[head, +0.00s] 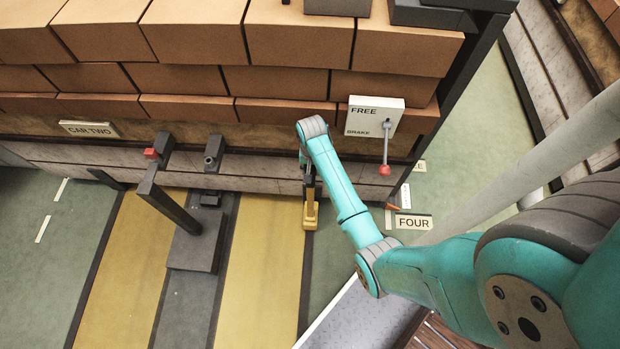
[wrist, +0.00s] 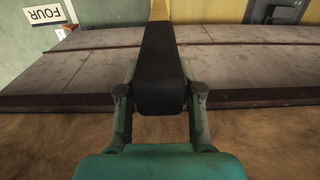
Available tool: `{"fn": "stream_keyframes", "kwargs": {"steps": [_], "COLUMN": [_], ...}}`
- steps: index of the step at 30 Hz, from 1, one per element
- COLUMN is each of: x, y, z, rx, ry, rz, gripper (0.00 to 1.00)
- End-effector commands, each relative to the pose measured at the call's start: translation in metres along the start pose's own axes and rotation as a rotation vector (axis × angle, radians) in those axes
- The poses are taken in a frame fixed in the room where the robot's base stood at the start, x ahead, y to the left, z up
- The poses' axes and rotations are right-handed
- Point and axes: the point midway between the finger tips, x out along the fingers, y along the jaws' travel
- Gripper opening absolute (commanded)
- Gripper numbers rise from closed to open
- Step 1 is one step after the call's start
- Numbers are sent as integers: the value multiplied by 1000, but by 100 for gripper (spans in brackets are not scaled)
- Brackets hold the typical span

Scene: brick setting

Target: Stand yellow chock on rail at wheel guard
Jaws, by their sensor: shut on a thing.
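The yellow chock (head: 310,214) hangs below my gripper (head: 308,172) in the head view, close against the side of the car. In the wrist view my gripper (wrist: 160,92) is shut on a dark block (wrist: 160,60), which appears to be the chock's handle. A sliver of yellow (wrist: 160,10) shows beyond it. The chock looks upright, near a dark floor strip (head: 305,265) that may be the rail. I cannot tell whether its lower end touches anything. I cannot pick out the wheel guard with certainty.
The brick-loaded car (head: 100,152) fills the back. A brake lever with a red knob (head: 384,169) hangs right of my gripper. A dark post on a base plate (head: 195,250) stands to the left. A FOUR sign (head: 413,222) lies right. Yellow floor (head: 262,270) is clear.

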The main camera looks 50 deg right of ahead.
Motion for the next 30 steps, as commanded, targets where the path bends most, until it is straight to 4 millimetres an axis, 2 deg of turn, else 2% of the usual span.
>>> {"fn": "stream_keyframes", "kwargs": {"steps": [3, 8, 19, 30], "x": [-2, 1, 33, 35], "y": [0, 0, 0, 0], "z": [-11, -12, -12, -12], "rx": [0, -1, 0, 0], "ry": [3, 1, 1, 2], "rz": [-1, 0, -1, -1], "gripper": [0, 0, 0, 0]}}
